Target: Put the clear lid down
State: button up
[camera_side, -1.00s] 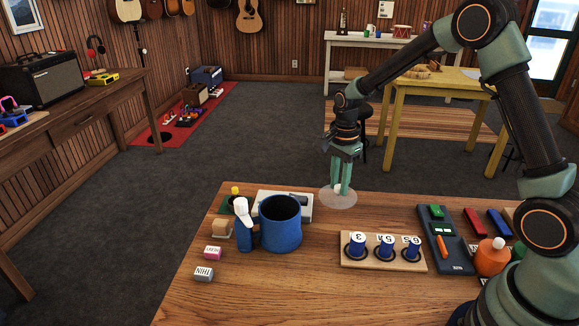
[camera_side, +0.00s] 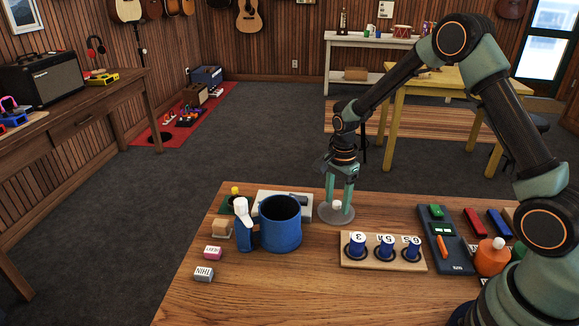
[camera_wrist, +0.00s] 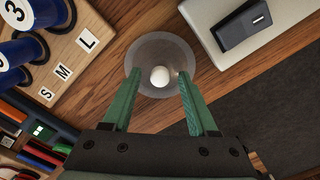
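The clear lid (camera_side: 336,217) is a thin see-through disc with a round white knob. It lies on the table near the far edge, between the blue mug and the wooden spool stand. In the wrist view the lid (camera_wrist: 158,55) shows with its white knob in the middle. My gripper (camera_side: 340,196) points down just above the lid. In the wrist view my gripper (camera_wrist: 158,103) has its two green fingers spread wide, with the knob between and beyond their tips, touching neither.
The blue mug (camera_side: 281,226) and a white-topped blue bottle (camera_side: 243,228) stand left of the lid. A pale box (camera_side: 270,202) lies behind the mug. The wooden stand (camera_side: 385,263) with numbered blue spools is at the right front. Bare table lies in front.

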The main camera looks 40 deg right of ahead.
aim_at(337, 202)
notch_tip(337, 202, up, 11)
jog(key=s+a+r+n+t, duration=0.2)
jog(key=s+a+r+n, duration=0.1)
jog(key=s+r+n, duration=0.3)
jog(key=s+a+r+n+t, duration=0.3)
jog(key=s+r+n, duration=0.3)
jog(key=s+n, duration=0.3)
jog(key=n, duration=0.3)
jog(key=shift+s+t, duration=0.3)
jog(key=shift+s, duration=0.1)
